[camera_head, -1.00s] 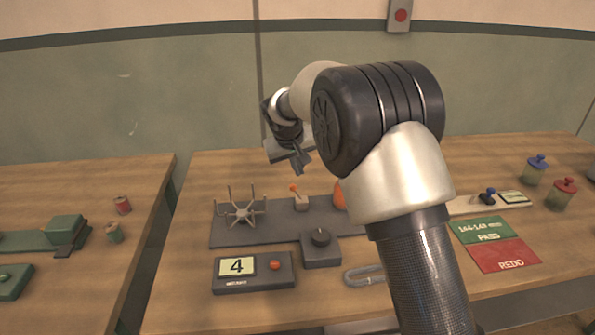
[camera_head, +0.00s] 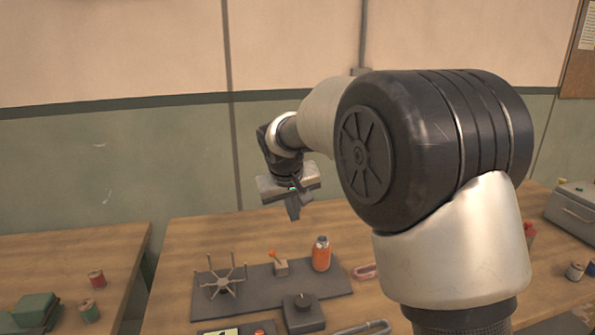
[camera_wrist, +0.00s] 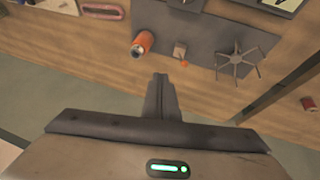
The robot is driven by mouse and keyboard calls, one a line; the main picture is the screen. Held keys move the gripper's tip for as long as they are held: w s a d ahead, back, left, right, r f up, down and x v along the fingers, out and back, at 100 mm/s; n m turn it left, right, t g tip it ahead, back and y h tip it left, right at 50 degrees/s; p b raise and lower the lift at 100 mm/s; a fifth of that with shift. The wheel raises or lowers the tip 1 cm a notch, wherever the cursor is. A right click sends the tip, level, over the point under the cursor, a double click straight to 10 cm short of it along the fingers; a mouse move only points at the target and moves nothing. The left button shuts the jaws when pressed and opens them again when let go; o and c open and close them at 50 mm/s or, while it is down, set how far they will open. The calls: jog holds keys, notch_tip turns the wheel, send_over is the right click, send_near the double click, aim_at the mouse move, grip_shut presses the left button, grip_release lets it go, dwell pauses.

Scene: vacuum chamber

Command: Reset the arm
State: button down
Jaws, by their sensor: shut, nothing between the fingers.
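My gripper (camera_head: 293,212) hangs above the back part of the wooden workbench, pointing down, with its fingers shut and nothing between them. In the wrist view the closed fingers (camera_wrist: 160,80) point toward the bench's back edge. My arm is bent at a large dark joint that covers much of the right of the head view. The gripper is apart from everything on the bench.
A grey case (camera_head: 572,208) stands at right.

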jog(key=s+d+r+m+p, duration=0.1)
jog(key=s+d+r+p, duration=0.1)
jog(key=s+d+r, duration=0.6)
jog(key=s+d+r+m+p, duration=0.15)
jog(key=s+d+r, duration=0.35)
jog(key=s, duration=0.5)
jog(key=s+d+f+m+p, duration=0.1)
jog(key=s+d+p, duration=0.2)
jog(key=s, duration=1.3)
jog(key=shift+s+d+y, duration=0.25)
jog(key=shift+d+y, duration=0.05)
jog(key=shift+d, duration=0.6)
